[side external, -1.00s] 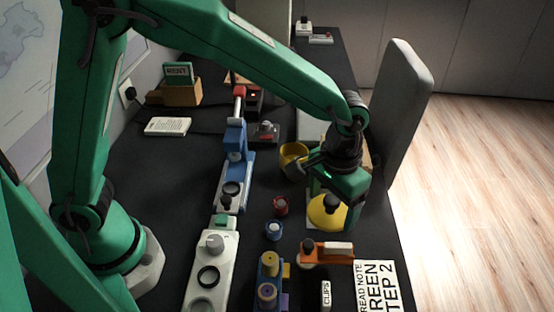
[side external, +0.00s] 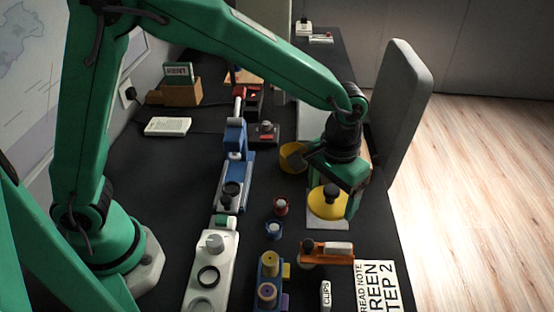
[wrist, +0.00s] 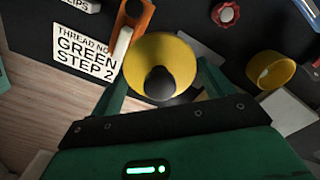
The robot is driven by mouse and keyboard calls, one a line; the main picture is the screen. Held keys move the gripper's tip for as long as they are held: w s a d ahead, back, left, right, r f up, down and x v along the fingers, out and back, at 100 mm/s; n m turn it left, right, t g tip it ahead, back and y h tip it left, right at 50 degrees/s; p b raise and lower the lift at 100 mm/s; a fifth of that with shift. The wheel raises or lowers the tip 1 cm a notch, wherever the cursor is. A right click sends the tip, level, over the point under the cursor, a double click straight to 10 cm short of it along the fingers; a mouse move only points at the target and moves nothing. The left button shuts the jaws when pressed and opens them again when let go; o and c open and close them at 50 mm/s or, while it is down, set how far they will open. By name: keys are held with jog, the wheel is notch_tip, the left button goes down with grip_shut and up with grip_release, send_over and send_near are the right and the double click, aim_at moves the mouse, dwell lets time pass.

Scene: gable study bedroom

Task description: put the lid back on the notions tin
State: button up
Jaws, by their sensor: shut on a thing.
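The lid (side external: 326,205) is a yellow disc with a black knob, over a white card (side external: 329,224) at the table's right side. My gripper (side external: 332,195) is shut on the lid, with a finger at either side of it. In the wrist view the lid (wrist: 160,58) sits between the green fingers, its knob towards the camera. The lid looks slightly above the card, though the gap is hard to judge. The open yellow tin (side external: 292,156) stands behind and left of my gripper, partly hidden by it. It also shows in the wrist view (wrist: 272,70).
A tall grey panel (side external: 404,110) stands close to the right of my gripper. An orange tool (side external: 326,252), a red-rimmed knob (side external: 281,206) and a blue-based one (side external: 273,230) lie nearby. A blue fixture (side external: 234,170) and a white fixture (side external: 211,270) stand left. A printed note (side external: 376,287) lies in front.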

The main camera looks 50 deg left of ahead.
jog(key=w+a+n, duration=0.2)
jog(key=w+a, duration=0.4)
jog(key=a, duration=0.5)
jog(key=w+a+n, duration=0.3)
jog(key=w+a, duration=0.3)
jog(key=a, duration=0.5)
jog(key=shift+a+r, duration=0.3)
jog(key=shift+r, duration=0.05)
jog(key=shift+f, duration=0.1)
jog(key=shift+f, duration=3.05)
jog(key=shift+f, duration=0.2)
jog(key=o, duration=0.9)
